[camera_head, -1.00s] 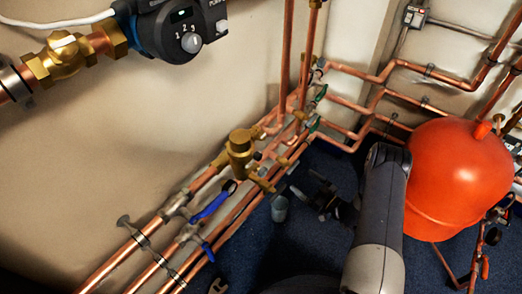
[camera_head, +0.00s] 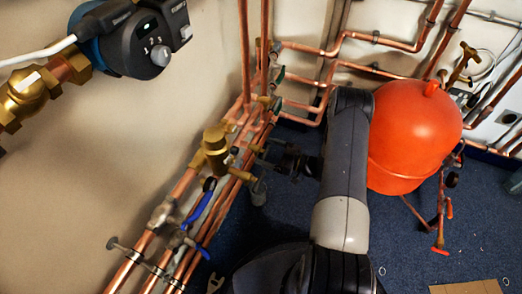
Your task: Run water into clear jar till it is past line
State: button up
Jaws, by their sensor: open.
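A small grey, cup-like vessel (camera_head: 258,192), which may be the clear jar, sits beside the copper pipes, just right of a brass outlet (camera_head: 242,175). It is small and dark; I cannot make out a line or water in it. My gripper (camera_head: 272,164) is dark and open, just above and right of the vessel, close to the brass fittings. I cannot tell whether it touches anything. A brass valve body (camera_head: 214,150) stands on the pipes to the left. A blue lever handle (camera_head: 199,207) is on a pipe below it.
A large orange-red tank (camera_head: 415,135) stands to the right of my arm. Copper pipes (camera_head: 190,180) run along the left wall. A dark pump (camera_head: 140,40) is at upper left. Blue carpet (camera_head: 400,255) is open at lower right, with a cardboard piece (camera_head: 465,287).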

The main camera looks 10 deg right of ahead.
jog(key=shift+x, duration=1.4)
jog(key=shift+c, duration=0.4)
